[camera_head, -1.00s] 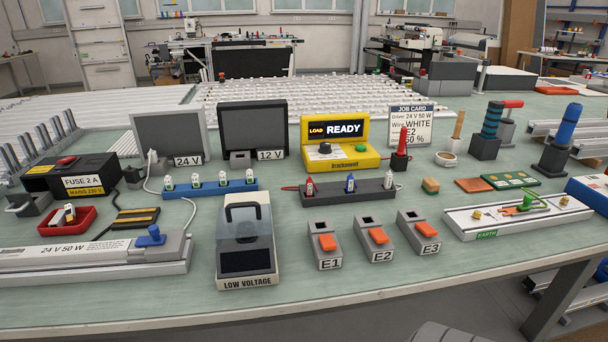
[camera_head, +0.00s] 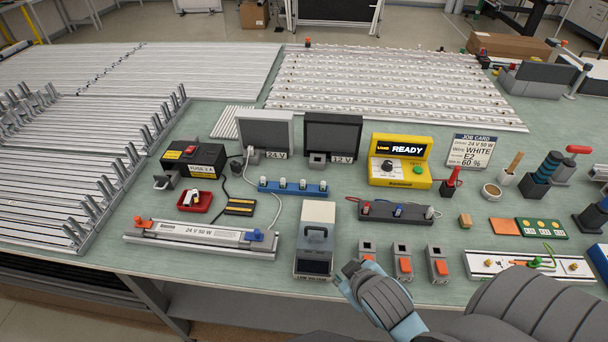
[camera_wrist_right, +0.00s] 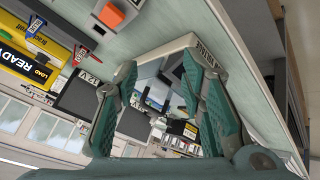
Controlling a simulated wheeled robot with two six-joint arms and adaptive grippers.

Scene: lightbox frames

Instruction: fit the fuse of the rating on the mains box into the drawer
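The black mains box (camera_head: 193,160) stands at the back left, with a red button on top and a yellow and white label. The label reads 2 A in the earlier view; its digit is small now. A grey drawer (camera_head: 162,182) sticks out at the box's left front. A red tray (camera_head: 208,204) in front of it holds small fuses (camera_head: 193,198); their ratings are unreadable. My right gripper (camera_head: 352,270) is right of the low voltage case, far from the tray. In the right wrist view my right gripper (camera_wrist_right: 165,95) is open and appears empty. My left gripper is out of view.
The low voltage case (camera_head: 315,239) stands between my right gripper and the tray. A long driver fixture (camera_head: 200,236) lies along the front edge below the tray. Grey blocks (camera_head: 403,262) with orange switches stand nearby. A black and yellow pad (camera_head: 239,207) lies right of the tray.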

